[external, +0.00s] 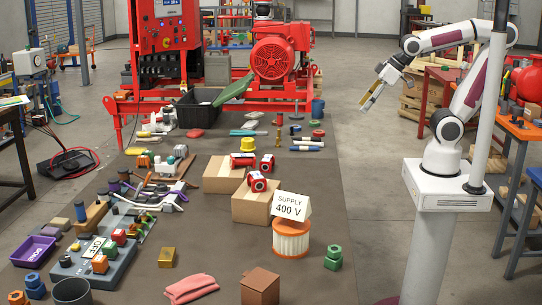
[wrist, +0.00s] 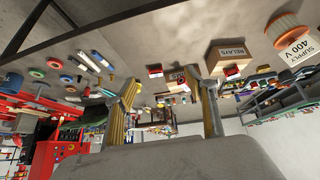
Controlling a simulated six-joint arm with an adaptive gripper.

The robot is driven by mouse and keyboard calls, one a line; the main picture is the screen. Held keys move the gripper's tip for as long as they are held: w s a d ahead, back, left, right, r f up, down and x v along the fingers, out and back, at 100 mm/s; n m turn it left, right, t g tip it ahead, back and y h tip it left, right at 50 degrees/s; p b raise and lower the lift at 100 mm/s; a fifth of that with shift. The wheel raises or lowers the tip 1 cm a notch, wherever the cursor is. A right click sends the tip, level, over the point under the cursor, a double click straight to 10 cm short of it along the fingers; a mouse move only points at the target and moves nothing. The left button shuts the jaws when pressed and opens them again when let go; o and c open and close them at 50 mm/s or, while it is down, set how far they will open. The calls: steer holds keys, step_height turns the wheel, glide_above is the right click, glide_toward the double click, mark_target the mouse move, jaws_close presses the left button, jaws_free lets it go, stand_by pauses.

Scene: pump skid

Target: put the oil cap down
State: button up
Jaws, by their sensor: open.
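My gripper (external: 370,98) is raised at the right, in the air well above the floor and apart from the mat. In the wrist view its two fingers (wrist: 162,86) stand wide apart, with only distant scene items showing between them. I see nothing held. A yellow, round, cap-like piece (external: 249,145) sits on the dark mat behind the cartons, far to the left of my gripper. It may be the oil cap, but its small size leaves this unsure.
The mat (external: 215,245) carries many parts, two cartons (external: 252,206), a white supply sign (external: 289,206) and an orange filter (external: 291,240). The red pump skid (external: 275,60) stands behind. Bare mat shows at the front right. A pale post (external: 487,110) stands beside my arm.

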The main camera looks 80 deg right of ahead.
steer(key=s+a+f+g, duration=0.1)
steer(key=s+a, duration=0.1)
steer(key=s, duration=0.6)
steer(key=shift+s+a+n+y, duration=0.3)
steer(key=shift+s+a+y, duration=0.05)
steer(key=shift+y, duration=0.05)
steer(key=shift+f, duration=0.1)
stand_by(0.7)
